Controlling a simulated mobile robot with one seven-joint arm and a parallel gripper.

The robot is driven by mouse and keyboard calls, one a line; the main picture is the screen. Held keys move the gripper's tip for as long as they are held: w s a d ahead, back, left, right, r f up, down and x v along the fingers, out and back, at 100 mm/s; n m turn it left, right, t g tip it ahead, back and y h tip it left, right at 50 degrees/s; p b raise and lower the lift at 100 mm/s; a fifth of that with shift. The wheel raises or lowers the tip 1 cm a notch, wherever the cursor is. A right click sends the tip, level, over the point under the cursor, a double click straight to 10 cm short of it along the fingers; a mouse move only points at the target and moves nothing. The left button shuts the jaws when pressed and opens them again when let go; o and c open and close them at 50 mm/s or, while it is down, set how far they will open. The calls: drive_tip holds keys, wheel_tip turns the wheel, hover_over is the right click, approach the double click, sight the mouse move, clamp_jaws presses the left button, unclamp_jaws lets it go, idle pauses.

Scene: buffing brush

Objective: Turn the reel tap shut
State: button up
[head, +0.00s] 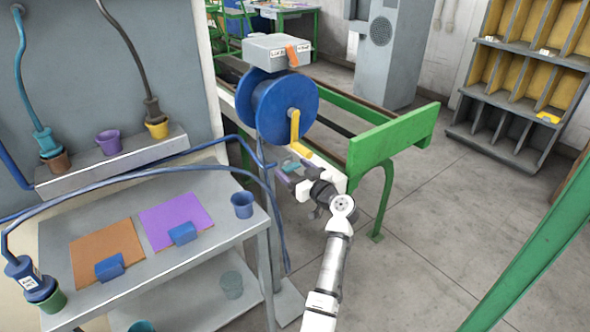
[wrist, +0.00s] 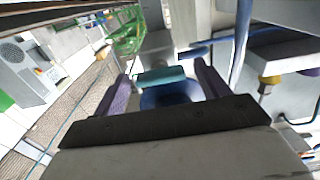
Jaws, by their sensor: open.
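The blue hose reel (head: 270,112) stands on a grey post, with a yellow crank (head: 296,135) on its near side. A small teal bar (head: 290,164), which looks like the tap's handle, shows below the reel, partly hidden by my gripper (head: 288,178). In the wrist view the teal bar (wrist: 161,76) lies crosswise between the two purple fingers of my gripper (wrist: 164,72), with a rounded dark blue part (wrist: 170,96) beside it. The fingers stand apart, one at each end of the bar. I cannot tell whether either finger touches it.
A grey box with an orange lever (head: 292,55) sits above the reel. A grey bench (head: 160,262) with colored mats and a blue cup (head: 242,204) stands at left. A blue hose arches over it. A green frame (head: 392,138) stands behind my gripper; the floor at right is clear.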

drive_tip(key=c, duration=1)
drive_tip(key=m+b, duration=0.2)
drive_tip(key=m, duration=0.6)
drive_tip(key=m+p, duration=0.1)
drive_tip(key=m, duration=0.4)
drive_tip(key=shift+m, duration=0.4)
drive_tip(key=shift+m+p, duration=1.05)
drive_tip(key=shift+m, duration=0.95)
